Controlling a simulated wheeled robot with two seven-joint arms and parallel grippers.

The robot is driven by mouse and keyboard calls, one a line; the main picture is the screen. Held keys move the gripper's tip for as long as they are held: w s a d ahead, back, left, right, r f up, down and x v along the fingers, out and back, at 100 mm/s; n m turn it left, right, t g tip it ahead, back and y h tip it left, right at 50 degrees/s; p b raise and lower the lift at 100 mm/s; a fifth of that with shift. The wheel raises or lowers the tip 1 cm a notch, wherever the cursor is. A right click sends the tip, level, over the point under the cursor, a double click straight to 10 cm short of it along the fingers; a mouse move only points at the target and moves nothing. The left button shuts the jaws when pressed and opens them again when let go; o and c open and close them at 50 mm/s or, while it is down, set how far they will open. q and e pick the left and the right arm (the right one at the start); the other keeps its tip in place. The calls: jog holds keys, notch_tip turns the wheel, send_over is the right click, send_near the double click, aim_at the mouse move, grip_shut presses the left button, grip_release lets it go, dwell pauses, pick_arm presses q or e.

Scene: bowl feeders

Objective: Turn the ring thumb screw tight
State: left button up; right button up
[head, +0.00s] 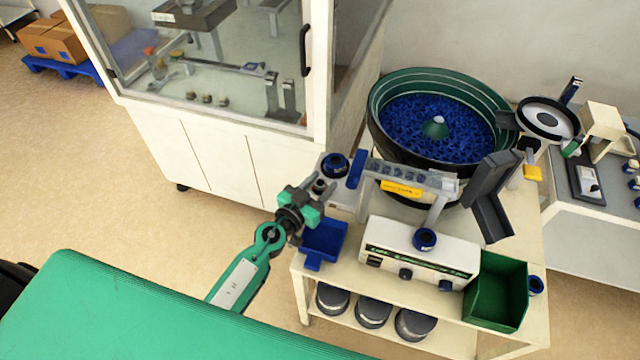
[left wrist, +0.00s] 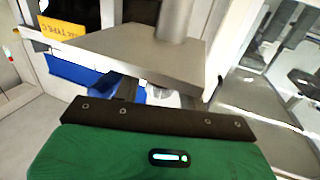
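My left gripper (head: 305,200) reaches in beside the grey bracket at the left end of the feeder's inclined track (head: 410,174). In the left wrist view its dark fingers (left wrist: 168,92) stand apart under a grey plate (left wrist: 135,48) with a post. A pale piece shows between or behind them; I cannot tell if they touch it. A small dark round piece (head: 320,185) sits close to the fingertips in the head view. I cannot tell whether it is the ring thumb screw. A blue ring (head: 335,164) sits just above it on the bracket. My right gripper is not in view.
The green bowl feeder (head: 378,112) full of blue parts stands behind the track. A blue tray (head: 324,240) is just below my gripper. A control box (head: 395,262) and a green bin (head: 500,290) stand to the right. A glass-fronted cabinet (head: 215,150) is behind left.

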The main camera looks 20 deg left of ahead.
pick_arm(q)
jog(key=c, duration=0.7)
